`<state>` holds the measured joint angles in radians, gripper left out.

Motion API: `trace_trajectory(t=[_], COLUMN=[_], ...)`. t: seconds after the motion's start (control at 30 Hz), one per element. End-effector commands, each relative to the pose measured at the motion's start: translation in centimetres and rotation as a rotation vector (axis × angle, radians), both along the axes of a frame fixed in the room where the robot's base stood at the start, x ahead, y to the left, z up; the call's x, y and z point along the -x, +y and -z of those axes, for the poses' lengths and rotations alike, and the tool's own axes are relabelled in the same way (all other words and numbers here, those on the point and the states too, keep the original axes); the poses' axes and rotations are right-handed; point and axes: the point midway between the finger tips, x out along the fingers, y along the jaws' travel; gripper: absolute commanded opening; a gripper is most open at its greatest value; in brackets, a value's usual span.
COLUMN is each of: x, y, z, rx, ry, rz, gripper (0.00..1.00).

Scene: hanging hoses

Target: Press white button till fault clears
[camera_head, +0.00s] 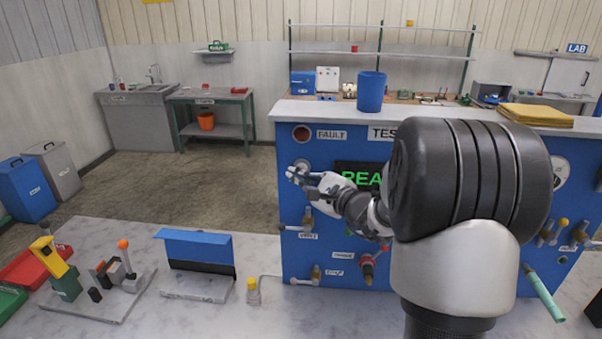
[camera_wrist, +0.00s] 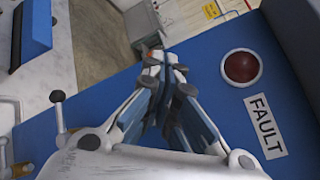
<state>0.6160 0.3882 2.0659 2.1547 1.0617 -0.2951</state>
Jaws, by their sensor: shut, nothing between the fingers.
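A blue test panel (camera_head: 290,206) stands in the middle of the head view. Its round dark red lamp (camera_head: 301,133) sits at the upper left beside a FAULT label (camera_head: 331,134). The lamp also shows in the wrist view (camera_wrist: 241,66), right of the fingers, and looks unlit. My gripper (camera_head: 292,174) is shut and empty, just below the lamp at the panel's left side. Its fingertips show in the wrist view (camera_wrist: 165,62). A pale rounded shape (camera_head: 302,164) shows just above the fingertips; I cannot tell whether it is the white button or whether the fingers touch it.
A display (camera_head: 352,168) with green letters is partly hidden by my arm. Valves (camera_head: 308,222) stick out below the gripper. A blue bucket (camera_head: 371,92) stands on the panel's top. A blue bent-sheet stand (camera_head: 195,245) is on the front bench.

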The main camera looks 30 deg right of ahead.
Motion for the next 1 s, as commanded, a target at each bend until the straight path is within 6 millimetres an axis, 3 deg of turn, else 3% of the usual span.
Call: trace_trajectory(t=[0.23,0.7,1.0], x=[0.3,3.9,4.1], y=[0.2,2.6,2.8], z=[0.0,0.1,0.0], rx=[0.001,0.001,0.0], ry=[-0.001,-0.002,0.0], rz=[-0.001,0.0,0.0], gripper=[0.0,0.0,0.0])
